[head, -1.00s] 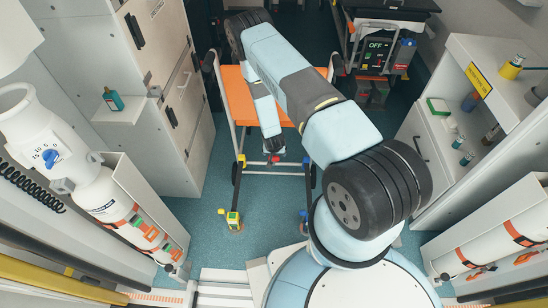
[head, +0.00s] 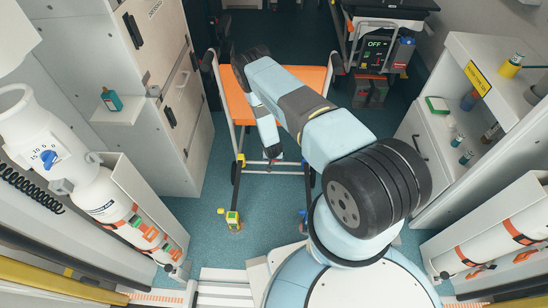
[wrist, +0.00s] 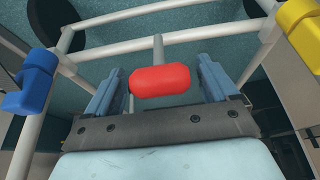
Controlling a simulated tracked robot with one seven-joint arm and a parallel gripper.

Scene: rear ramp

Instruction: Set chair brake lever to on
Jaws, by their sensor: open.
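An orange chair (head: 300,95) with a pale tube frame stands in the middle of the head view. In the wrist view a red rounded knob (wrist: 160,80) on a short grey stem sits at the frame's cross tubes; I take it for the brake lever. My gripper (wrist: 160,72) is open, with one blue-grey finger on each side of the knob. The finger on the left is close to it; I cannot tell whether they touch. In the head view my gripper (head: 272,152) points down at the chair's near end, and the knob is mostly hidden there.
A cabinet (head: 160,85) stands left, a shelf unit (head: 425,150) right.

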